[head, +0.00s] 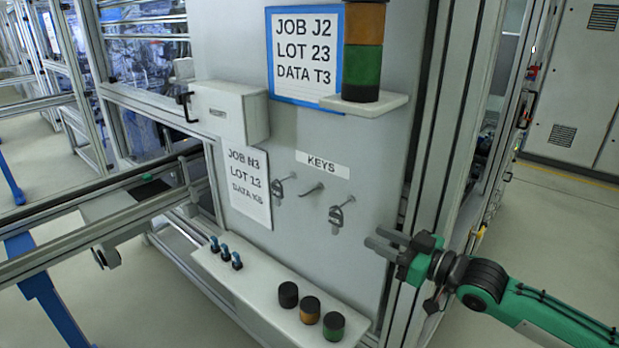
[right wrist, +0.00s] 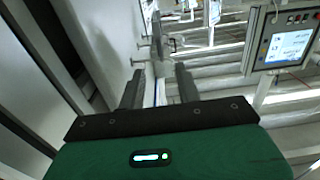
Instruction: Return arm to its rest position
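My right arm, green and black, comes in from the lower right in the head view. Its gripper (head: 374,240) is in front of the right edge of the grey panel, below and to the right of the hanging keys. In the right wrist view the two dark fingers of the right gripper (right wrist: 159,76) stand apart with nothing visibly held between them. My left arm and gripper are not in view.
The grey panel (head: 370,150) carries a KEYS label (head: 322,164), hooks and hanging keys (head: 338,216). Below is a ledge (head: 258,288) with black, amber and green caps (head: 310,309) and blue-topped parts (head: 225,252). A metal frame post (head: 440,130) stands beside the gripper. Floor is clear at right.

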